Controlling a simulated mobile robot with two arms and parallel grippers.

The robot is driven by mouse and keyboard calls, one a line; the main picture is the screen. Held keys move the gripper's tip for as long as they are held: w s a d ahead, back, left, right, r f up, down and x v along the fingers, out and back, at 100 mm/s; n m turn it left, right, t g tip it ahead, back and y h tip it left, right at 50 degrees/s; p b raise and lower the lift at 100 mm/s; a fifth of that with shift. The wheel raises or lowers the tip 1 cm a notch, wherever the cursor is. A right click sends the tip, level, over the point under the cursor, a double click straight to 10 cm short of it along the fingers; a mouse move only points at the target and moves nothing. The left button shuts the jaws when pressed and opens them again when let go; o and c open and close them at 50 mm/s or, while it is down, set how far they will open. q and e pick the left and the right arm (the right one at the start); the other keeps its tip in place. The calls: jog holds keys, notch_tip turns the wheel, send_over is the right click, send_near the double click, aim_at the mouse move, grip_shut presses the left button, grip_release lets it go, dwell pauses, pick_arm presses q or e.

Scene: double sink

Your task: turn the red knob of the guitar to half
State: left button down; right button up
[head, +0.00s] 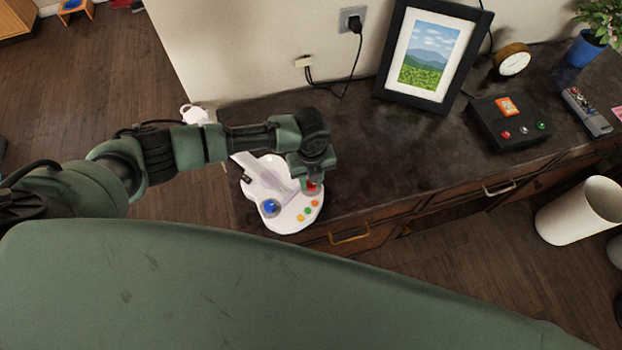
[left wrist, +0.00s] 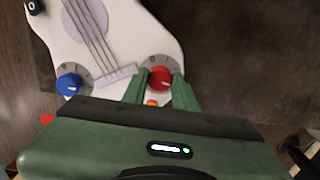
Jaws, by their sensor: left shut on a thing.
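A white toy guitar (head: 262,188) lies on the dark cabinet top, its body toward the front edge. Its red knob (head: 312,187) is partly hidden under my left gripper (head: 311,181) in the head view. In the left wrist view the red knob (left wrist: 160,79) sits between the two green fingers of my left gripper (left wrist: 161,88), which are shut on it. The knob has a pale mark on its face and a grey dial behind it. A blue knob (head: 270,207) is on the guitar's other side; it also shows in the left wrist view (left wrist: 69,84). My right gripper is not in view.
Small coloured buttons (head: 308,210) lie close to the red knob. A framed picture (head: 382,92), a black box with buttons (head: 510,141) and a clock (head: 512,60) stand farther right. The cabinet top between guitar and box is clear.

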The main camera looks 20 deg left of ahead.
aim_at(311, 184)
pick_arm(q)
jog(key=c, duration=1.1)
grip_release()
notch_tip(311, 184, up, 8)
jog(key=shift+f+b, duration=0.1)
jog(key=shift+b, duration=0.7)
